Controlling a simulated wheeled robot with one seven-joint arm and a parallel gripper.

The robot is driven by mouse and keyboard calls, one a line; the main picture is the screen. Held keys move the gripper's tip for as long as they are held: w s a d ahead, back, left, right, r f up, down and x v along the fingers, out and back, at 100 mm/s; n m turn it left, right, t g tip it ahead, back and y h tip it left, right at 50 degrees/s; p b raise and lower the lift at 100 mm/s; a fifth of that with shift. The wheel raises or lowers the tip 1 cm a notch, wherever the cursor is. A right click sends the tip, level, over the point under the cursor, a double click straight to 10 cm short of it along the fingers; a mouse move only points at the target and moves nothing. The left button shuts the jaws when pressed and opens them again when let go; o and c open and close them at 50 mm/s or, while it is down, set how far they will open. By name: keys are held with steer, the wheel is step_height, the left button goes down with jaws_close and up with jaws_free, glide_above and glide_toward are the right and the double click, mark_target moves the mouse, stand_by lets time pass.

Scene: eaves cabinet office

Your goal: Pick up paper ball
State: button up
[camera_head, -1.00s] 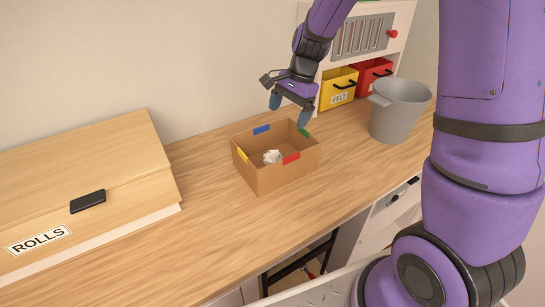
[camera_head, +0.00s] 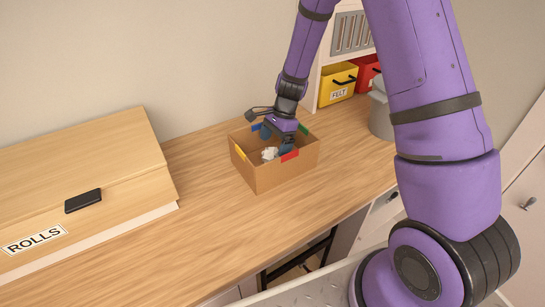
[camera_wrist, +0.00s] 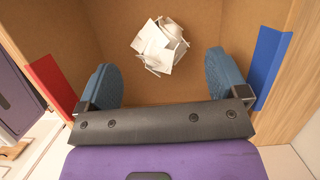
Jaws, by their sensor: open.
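The paper ball (camera_head: 269,154) is a crumpled white ball lying on the floor of an open cardboard box (camera_head: 279,178). In the wrist view the paper ball (camera_wrist: 160,46) lies ahead of my fingertips, centred between them sideways. My gripper (camera_head: 276,144) is lowered into the box's opening, its blue fingers below the rim. In the wrist view my gripper (camera_wrist: 161,75) is open, with bare box floor between its fingers. It is not touching the ball in that view. In the head view the gripper stands just right of the ball.
The box has coloured tabs on its walls, red (camera_wrist: 52,84) and blue (camera_wrist: 269,65) beside my fingers. A grey bucket (camera_head: 380,118) and a yellow FELT bin (camera_head: 338,84) stand to the right. A slanted ROLLS cabinet (camera_head: 90,180) is at left. The desk between is clear.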

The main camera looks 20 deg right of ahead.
mark_target(272, 154)
steer(key=x, duration=0.4)
steer(key=shift+d+f, duration=0.1)
steer(key=shift+f, duration=0.35)
steer(key=shift+c, duration=0.4)
steer(key=c, duration=0.9)
